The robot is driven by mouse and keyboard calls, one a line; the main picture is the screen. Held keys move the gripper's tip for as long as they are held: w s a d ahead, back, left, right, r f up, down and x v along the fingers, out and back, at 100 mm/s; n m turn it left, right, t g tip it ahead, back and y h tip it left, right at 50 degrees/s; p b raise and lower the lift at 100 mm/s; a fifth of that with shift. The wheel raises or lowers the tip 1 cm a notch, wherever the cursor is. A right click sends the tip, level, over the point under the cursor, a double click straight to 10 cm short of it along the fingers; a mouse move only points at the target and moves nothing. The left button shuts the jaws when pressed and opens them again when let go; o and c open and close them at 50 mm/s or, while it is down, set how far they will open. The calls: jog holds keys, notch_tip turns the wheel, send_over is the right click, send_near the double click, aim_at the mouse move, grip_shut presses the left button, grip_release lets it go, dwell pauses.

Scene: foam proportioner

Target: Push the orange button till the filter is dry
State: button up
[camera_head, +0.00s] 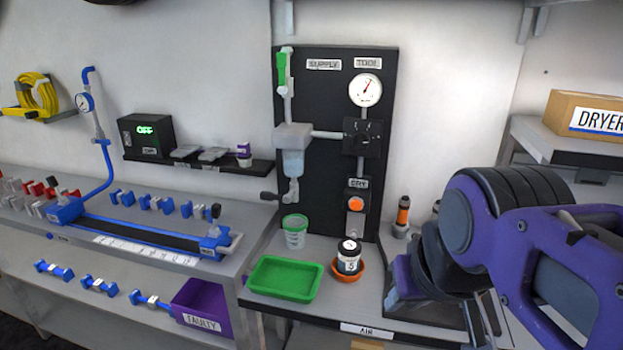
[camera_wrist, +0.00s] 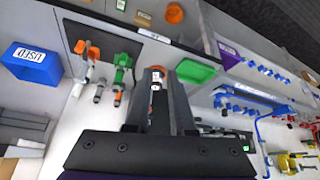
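The orange button (camera_head: 356,204) sits under the DRY label on the black wall panel (camera_head: 333,95) in the head view. It is uncovered, and I cannot pick it out in the wrist view. A clear bowl (camera_head: 293,164) hangs under a grey block on the panel's left side. It seems to be the filter; whether it is wet inside is too small to tell. My gripper (camera_wrist: 160,84) is open in the wrist view, with empty space between its fingers. In the head view my arm is at the right, apart from the button, and the fingers are not clear.
An orange-and-grey bottle (camera_head: 402,216) stands right of the panel. The space before the button looks free.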

grip_shut()
dwell(1.1)
